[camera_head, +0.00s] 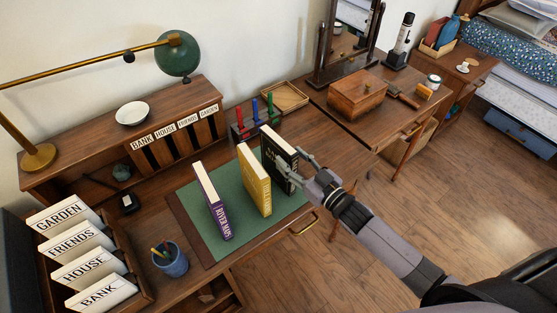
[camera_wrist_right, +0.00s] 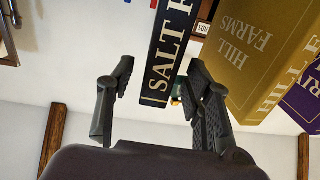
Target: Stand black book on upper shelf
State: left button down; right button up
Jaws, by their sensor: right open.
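The black book (camera_head: 279,152) stands upright on the green desk mat (camera_head: 194,233). Its spine, lettered "SALT" and more, faces the right wrist camera (camera_wrist_right: 165,55). My right gripper (camera_head: 291,174) is open at the book's near side. In the right wrist view, the two fingers (camera_wrist_right: 160,85) stand apart, with the spine showing between and beyond them; I cannot tell whether they touch it. The raised wooden shelf unit (camera_head: 85,160) stands at the back of the desk, with a white bowl (camera_head: 133,113) on top. My left gripper is out of view.
A yellow book (camera_head: 254,180) and a purple book (camera_head: 212,202) stand left of the black one. A rack of coloured pegs (camera_head: 241,130) and a wooden tray (camera_head: 284,97) lie behind. A pen cup (camera_head: 171,260) and labelled folders (camera_head: 80,245) stand at the left; a lamp (camera_head: 176,54) overhangs the shelf.

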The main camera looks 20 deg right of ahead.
aim_at(282, 148)
jog(key=x, duration=0.2)
jog(key=p+x, duration=0.1)
jog(key=x, duration=0.1)
jog(key=shift+w+r, duration=0.25)
jog(key=shift+w+a+f, duration=0.1)
jog(key=shift+w+a, duration=0.05)
jog(key=shift+w, duration=0.15)
grip_shut()
dwell(0.6)
